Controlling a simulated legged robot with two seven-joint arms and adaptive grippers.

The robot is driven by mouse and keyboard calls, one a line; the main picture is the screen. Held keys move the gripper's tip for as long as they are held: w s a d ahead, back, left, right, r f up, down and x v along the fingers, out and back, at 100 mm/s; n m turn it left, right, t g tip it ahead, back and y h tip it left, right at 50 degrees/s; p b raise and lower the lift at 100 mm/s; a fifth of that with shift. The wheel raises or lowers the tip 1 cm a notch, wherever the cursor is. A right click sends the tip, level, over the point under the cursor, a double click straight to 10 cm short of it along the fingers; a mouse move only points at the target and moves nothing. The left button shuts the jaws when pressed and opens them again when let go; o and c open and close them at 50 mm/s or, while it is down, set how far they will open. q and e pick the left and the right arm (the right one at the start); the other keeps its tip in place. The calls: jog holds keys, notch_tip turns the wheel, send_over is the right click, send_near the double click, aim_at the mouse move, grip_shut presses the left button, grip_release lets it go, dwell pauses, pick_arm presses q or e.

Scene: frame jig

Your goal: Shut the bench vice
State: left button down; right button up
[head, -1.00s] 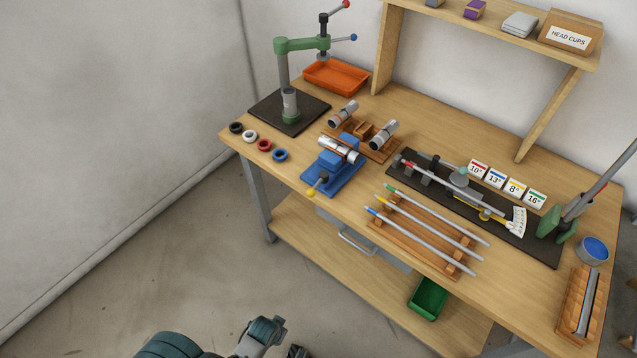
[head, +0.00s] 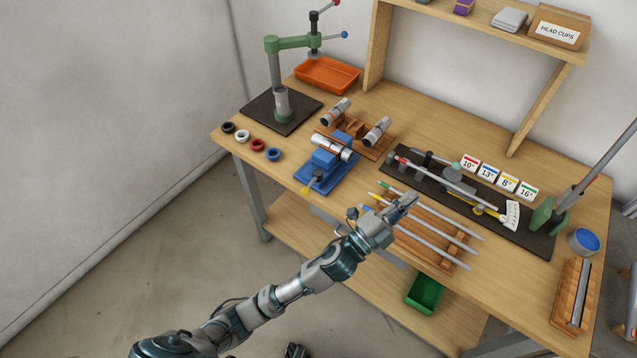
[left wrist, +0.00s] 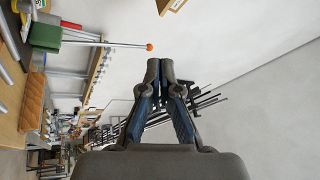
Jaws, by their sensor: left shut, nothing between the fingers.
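The blue bench vice (head: 325,172) stands at the front edge of the bench, left of centre, in the head view. A silver tube (head: 331,148) lies between its jaws; I cannot tell whether both jaws touch it. The vice's handle with a yellow end (head: 305,190) points to the front.
A wooden rack with several rods (head: 430,235) lies below and right of my left gripper. A tube stand (head: 372,146) is behind the vice. Coloured rings (head: 257,145) and a green press (head: 281,100) stand to its left. A dark measuring jig (head: 470,195) lies right.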

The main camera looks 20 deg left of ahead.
pick_arm(q)
jog(key=s+d+r+m+g+h, duration=0.3)
jog(key=s+d+m+g+h, duration=0.15)
jog(key=m+g, duration=0.4)
jog(key=s+d+r+m+g+h, duration=0.3)
jog(key=d+m+g+h, duration=0.25)
jog(key=m, duration=0.55)
jog(key=m+g+y, duration=0.3)
jog(key=m+y, duration=1.3)
jog(key=y, duration=1.1)
send_near(312, 183)
jog(key=s+d+r, duration=0.2)
jog(key=d+r, duration=0.1)
jog(key=d, duration=0.3)
jog(key=shift+n, duration=0.25)
jog(key=shift+w+a+f, duration=0.1)
jog(key=shift+a+f, duration=1.05)
jog(key=shift+f, duration=0.5)
jog(key=shift+w+a+f, duration=0.15)
jog(key=shift+a+f, duration=1)
jog(key=shift+f, duration=0.5)
jog(key=shift+w+a+f, duration=0.1)
jog(key=shift+a+f, duration=1.1)
jog(key=shift+f, duration=0.45)
